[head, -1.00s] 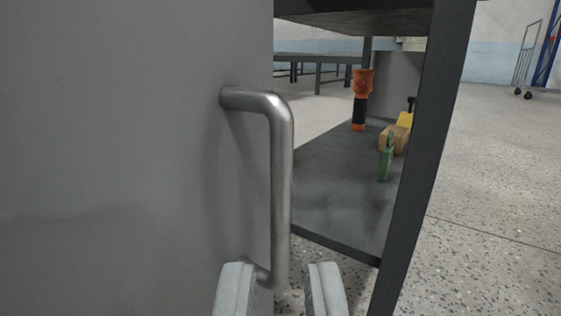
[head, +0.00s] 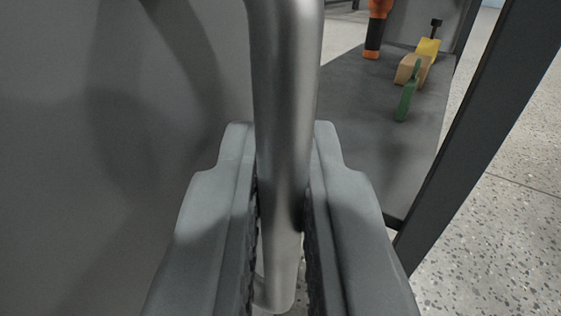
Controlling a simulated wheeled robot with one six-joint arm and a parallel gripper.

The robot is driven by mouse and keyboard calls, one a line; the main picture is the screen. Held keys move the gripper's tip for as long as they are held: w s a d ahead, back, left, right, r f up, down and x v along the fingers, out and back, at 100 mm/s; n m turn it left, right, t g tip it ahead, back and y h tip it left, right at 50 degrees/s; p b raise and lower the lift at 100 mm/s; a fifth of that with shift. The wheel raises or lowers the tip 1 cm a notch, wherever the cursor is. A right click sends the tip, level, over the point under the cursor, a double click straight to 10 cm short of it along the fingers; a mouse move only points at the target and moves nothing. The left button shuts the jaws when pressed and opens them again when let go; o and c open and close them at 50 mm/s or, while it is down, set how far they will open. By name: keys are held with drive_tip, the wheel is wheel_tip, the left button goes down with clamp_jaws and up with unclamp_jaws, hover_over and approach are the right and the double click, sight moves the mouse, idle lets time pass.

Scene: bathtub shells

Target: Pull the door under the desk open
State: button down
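The grey door (head: 120,150) fills the left of the view and stands partly open, with the inside of the desk showing past its edge. Its metal bar handle (head: 285,80) runs upright down the middle of the view. My gripper (head: 281,150) has one finger on each side of the handle's lower part. The fingers are close around the bar; a narrow dark gap seems to show beside the left pad, and I cannot tell whether both pads press on it.
Inside the desk, a dark shelf (head: 370,135) holds an orange and black tool (head: 376,28), a yellow item (head: 428,47), a tan block (head: 405,70) and a green item (head: 406,98). A dark desk leg (head: 480,130) slants at the right. Speckled floor (head: 500,230) lies open beyond it.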

drive_tip(key=s+d+m+g+h, duration=0.2)
drive_tip(key=s+d+m+h, duration=0.3)
drive_tip(key=s, duration=0.6)
drive_tip(key=s+d+m+g+h, duration=0.3)
drive_tip(key=s+d+h, duration=0.3)
drive_tip(key=s, duration=0.5)
drive_tip(key=s+a+m+g+h, duration=0.3)
drive_tip(key=s+g, duration=0.1)
drive_tip(key=s, duration=0.8)
drive_tip(key=s+a+m+g+h, duration=0.3)
drive_tip(key=s+m+g, duration=0.1)
drive_tip(key=s, duration=0.9)
drive_tip(key=shift+a+g, duration=0.25)
drive_tip(key=shift+g, duration=0.55)
drive_tip(key=c, duration=1.9)
unclamp_jaws()
